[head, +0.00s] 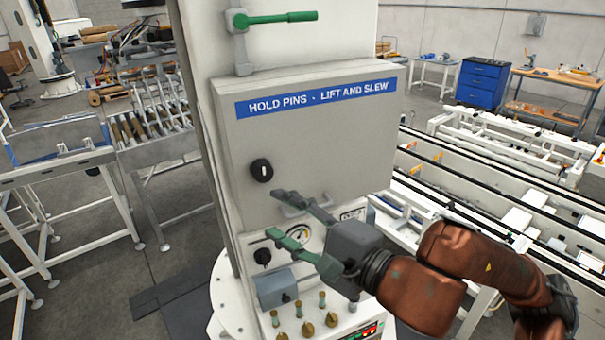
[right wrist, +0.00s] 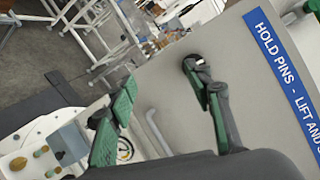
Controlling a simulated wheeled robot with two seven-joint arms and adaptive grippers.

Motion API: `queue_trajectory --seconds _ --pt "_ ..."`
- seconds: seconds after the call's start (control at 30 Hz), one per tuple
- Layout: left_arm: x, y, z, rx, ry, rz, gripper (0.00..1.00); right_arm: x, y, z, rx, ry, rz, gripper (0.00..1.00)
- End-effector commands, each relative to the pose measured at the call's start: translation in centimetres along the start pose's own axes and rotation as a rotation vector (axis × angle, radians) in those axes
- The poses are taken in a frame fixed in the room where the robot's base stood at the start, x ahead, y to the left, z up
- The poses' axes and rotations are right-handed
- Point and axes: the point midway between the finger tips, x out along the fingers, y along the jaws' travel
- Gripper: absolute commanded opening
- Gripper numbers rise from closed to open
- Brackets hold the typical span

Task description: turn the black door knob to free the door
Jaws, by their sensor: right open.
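The black door knob (head: 261,170) is on the lower left of a grey cabinet door (head: 330,140), its pale mark close to upright. My right gripper (head: 275,214) is open in front of the door's lower edge, with its upper fingertip just below and right of the knob. Nothing shows between its fingers. In the right wrist view, the open fingers (right wrist: 160,88) spread over the door face. A dark round shape at the tip of the right-hand finger looks like the knob (right wrist: 193,62); contact cannot be told. My left gripper is not in view.
A grey handle (head: 292,209) lies behind my right fingers. Below the door are a gauge (head: 300,233), a second black knob (head: 262,257), a grey box (head: 276,288) and several brass valves. A green-handled lever (head: 275,18) is above. Conveyors stand on both sides.

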Motion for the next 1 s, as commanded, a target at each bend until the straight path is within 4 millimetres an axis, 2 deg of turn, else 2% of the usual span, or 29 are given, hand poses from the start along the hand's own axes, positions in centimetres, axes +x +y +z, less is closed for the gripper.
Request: queue_trajectory --seconds 0.03,0.1,0.2,0.37,0.7,0.83,1.0 --pt "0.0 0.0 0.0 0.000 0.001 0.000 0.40 -0.4 -1.9 0.2 -0.062 0.051 -0.044 0.47" --pt "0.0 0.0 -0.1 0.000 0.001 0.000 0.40 -1.0 -3.9 0.3 -0.110 0.107 -0.092 0.47" --pt "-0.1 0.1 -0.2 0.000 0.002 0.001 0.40 -1.2 -4.8 -0.7 -0.125 0.174 -0.118 0.47" --pt "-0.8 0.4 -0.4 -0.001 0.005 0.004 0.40 0.4 -5.1 -1.2 -0.128 0.201 -0.117 0.47" --pt "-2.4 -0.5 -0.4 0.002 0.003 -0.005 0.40 5.6 -5.6 -1.4 -0.166 0.205 -0.110 0.47" --pt "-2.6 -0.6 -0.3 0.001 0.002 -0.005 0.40 6.5 -5.5 -1.2 -0.174 0.194 -0.106 0.47" --pt "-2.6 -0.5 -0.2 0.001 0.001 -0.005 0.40 6.7 -5.4 -1.5 -0.171 0.191 -0.104 0.47"
